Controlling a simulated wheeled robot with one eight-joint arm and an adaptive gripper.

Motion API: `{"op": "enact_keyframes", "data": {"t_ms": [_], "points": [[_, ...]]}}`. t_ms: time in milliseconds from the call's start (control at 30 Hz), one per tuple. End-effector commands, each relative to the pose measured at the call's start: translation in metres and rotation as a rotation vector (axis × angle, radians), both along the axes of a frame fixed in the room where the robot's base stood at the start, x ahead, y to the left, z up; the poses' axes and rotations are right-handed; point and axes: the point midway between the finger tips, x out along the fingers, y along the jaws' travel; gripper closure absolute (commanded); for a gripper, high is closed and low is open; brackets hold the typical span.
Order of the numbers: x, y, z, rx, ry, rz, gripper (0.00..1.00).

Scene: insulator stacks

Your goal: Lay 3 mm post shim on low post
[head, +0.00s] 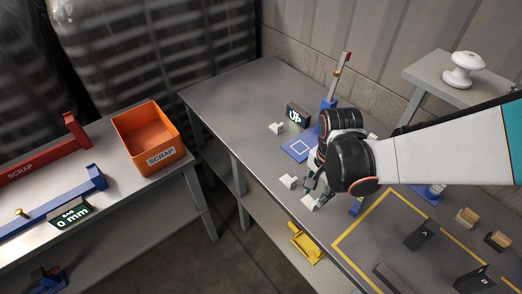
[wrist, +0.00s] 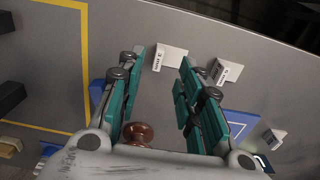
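Three small white labelled shims lie on the grey table. In the head view one (head: 310,202) is at my gripper's fingertips, one (head: 288,181) is just left of it, and one (head: 276,128) is farther back. My gripper (head: 314,190) points down over the table. In the wrist view my gripper (wrist: 163,62) is open, with a shim (wrist: 171,57) lying between and just beyond its fingertips. A second shim (wrist: 226,71) is right of the right finger, and a third (wrist: 272,139) is lower right. I cannot read the labels surely. I cannot tell which post is the low one.
A brown rounded top (wrist: 138,133) shows between the finger bases. A blue pad (head: 300,147) and a lit display (head: 293,116) are behind my gripper. Black blocks (head: 420,234) stand inside a yellow outline. An orange scrap bin (head: 148,137) is on the left table, across a gap.

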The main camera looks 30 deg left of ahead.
Motion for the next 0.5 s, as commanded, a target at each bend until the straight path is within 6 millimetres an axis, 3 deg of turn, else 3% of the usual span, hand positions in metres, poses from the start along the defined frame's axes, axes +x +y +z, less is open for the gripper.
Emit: {"op": "enact_keyframes", "data": {"t_ms": [267, 500], "points": [[0.002, 0.000, -0.018, 0.000, 0.000, 0.000, 0.67], [0.007, -0.004, -0.051, 0.000, 0.000, -0.001, 0.67]]}}
